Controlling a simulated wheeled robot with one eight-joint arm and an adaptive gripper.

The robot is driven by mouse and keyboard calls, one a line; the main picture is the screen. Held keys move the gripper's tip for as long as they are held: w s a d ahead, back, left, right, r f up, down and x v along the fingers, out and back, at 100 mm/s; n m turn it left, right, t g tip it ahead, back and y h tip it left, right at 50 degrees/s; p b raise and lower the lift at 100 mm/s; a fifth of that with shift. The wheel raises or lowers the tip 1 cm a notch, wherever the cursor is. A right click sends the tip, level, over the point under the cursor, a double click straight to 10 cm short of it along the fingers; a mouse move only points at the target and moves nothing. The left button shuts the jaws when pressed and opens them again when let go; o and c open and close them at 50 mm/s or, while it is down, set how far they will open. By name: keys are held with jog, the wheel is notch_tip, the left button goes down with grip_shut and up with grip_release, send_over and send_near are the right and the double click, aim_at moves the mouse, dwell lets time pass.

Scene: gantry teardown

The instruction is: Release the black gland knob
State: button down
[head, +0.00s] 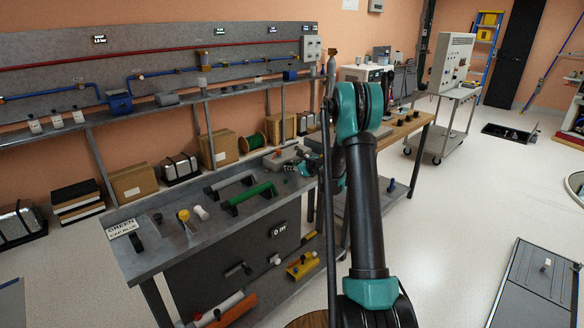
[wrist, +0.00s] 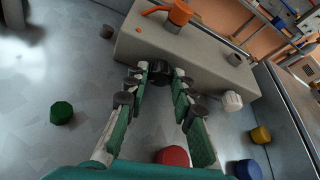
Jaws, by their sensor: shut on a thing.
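The black gland knob (wrist: 160,70) sits at the front face of a long grey block (wrist: 205,52) in the wrist view. My gripper (wrist: 160,82) reaches in with its green-padded fingers on both sides of the knob and is shut on it. The fingertips partly cover the knob's sides. In the head view, my gripper (head: 306,168) is over the far right end of the grey bench (head: 165,240), beside the grey block (head: 279,159). My arm hides part of that area, and the knob cannot be made out there.
An orange handle (wrist: 180,14) stands on the block. Loose around it are a green cap (wrist: 61,112), a red cap (wrist: 172,156), a white knob (wrist: 232,101), a yellow cap (wrist: 261,135) and a blue cap (wrist: 247,169). Green (head: 250,196) and grey handles lie on the bench.

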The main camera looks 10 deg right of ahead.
jog(key=shift+a+n+t+h, duration=0.1)
jog(key=shift+n+t+h, duration=0.3)
jog(key=shift+n, duration=0.5)
jog(key=shift+s, duration=0.1)
jog(key=c, duration=1.3)
grip_release()
jog(key=shift+o, duration=0.2)
